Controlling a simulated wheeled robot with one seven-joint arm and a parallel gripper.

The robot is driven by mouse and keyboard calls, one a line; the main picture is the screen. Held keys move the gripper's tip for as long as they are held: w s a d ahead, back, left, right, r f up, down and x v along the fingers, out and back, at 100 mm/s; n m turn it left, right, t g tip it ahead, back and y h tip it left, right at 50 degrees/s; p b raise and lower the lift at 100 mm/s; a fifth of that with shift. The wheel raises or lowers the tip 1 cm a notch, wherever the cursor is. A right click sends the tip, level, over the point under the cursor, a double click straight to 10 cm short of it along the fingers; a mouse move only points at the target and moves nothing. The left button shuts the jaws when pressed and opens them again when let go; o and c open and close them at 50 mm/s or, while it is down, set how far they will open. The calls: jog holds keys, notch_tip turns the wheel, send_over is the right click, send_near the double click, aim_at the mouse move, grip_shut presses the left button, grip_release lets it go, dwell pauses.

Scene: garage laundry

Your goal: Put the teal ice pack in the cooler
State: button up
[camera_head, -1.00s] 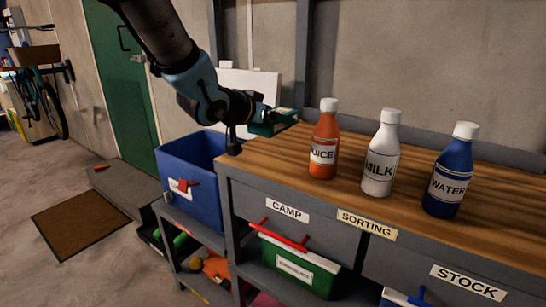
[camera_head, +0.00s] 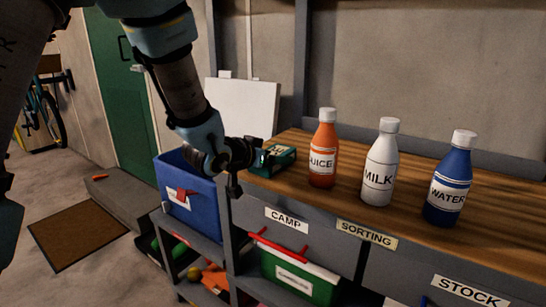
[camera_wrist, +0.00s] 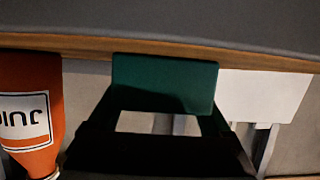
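The teal ice pack (camera_head: 279,158) is a dark green-teal block at the left end of the wooden bench, left of the orange juice bottle. My gripper (camera_head: 262,155) is shut on it. In the wrist view the pack (camera_wrist: 165,82) spans the front of my dark fingers (camera_wrist: 160,122); the fingertips are partly hidden. I cannot tell whether the pack touches the bench top. The blue open-topped box with a red latch (camera_head: 202,214), which looks like the cooler, stands left of the bench, below my gripper. Its inside is mostly hidden.
The juice (camera_head: 323,150), milk (camera_head: 380,165) and water (camera_head: 449,180) bottles stand on the bench (camera_head: 411,204), juice closest to the pack. A white panel (camera_head: 246,108) stands behind the blue box. A green box with a red handle (camera_head: 300,279) sits under the bench.

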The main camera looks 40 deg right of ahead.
jog(key=shift+o, duration=1.2)
jog(key=shift+a+r, duration=0.1)
jog(key=shift+r, duration=0.15)
jog(key=v, duration=1.1)
jog(key=shift+a, duration=0.3)
jog(key=shift+r, duration=0.15)
